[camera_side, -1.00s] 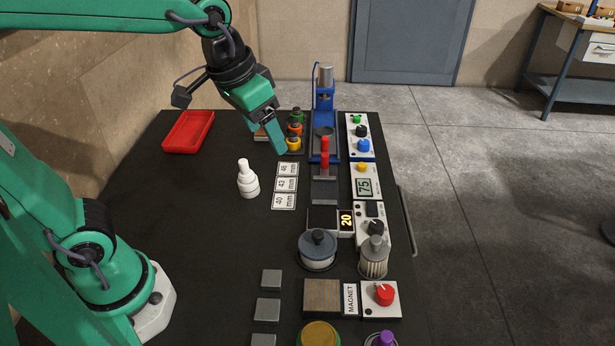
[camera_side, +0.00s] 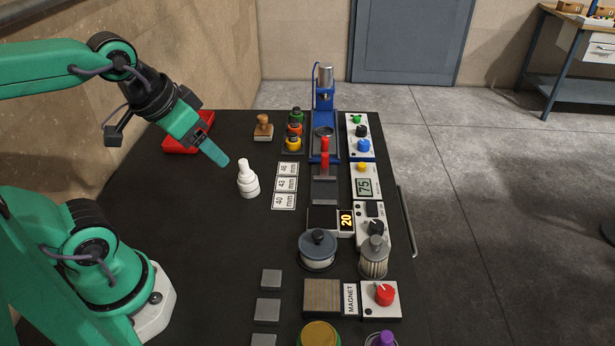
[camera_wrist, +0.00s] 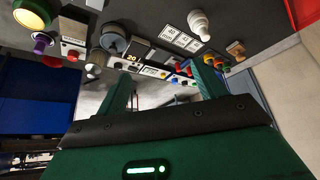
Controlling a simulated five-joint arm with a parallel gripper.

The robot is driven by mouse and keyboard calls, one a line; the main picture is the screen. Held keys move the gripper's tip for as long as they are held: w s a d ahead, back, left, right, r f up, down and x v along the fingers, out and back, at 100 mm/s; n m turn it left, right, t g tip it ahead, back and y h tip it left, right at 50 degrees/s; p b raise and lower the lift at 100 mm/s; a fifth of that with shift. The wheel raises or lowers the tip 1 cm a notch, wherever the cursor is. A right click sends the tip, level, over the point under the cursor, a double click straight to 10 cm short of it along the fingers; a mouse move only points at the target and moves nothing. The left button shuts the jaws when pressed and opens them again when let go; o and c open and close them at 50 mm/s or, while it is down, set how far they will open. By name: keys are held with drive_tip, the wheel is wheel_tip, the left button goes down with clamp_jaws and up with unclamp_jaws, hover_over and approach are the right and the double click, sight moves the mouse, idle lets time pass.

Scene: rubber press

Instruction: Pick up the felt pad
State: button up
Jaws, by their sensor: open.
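Nothing in view is plainly marked as a felt pad. A wooden-knobbed block with a pale base (camera_side: 263,128) stands at the back of the dark table and may be it; I cannot tell for sure. It shows small in the wrist view (camera_wrist: 235,48), near the right. My gripper (camera_side: 222,159) is in the air to its left and nearer the front, close to the white bottle (camera_side: 248,180) in the picture. In the wrist view my gripper (camera_wrist: 163,86) has its two fingers apart with nothing held between them.
A red tray (camera_side: 180,144) lies behind my gripper. Weights with green, orange and yellow tops (camera_side: 293,142), a blue press (camera_side: 324,100) and control boxes (camera_side: 367,185) line the right. Metal plates (camera_side: 268,309) lie in front. The table's left middle is clear.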

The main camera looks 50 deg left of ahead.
idle(0.4)
drive_tip(key=o, duration=0.4)
drive_tip(key=shift+w+r, duration=0.1)
drive_tip(key=shift+w, duration=0.05)
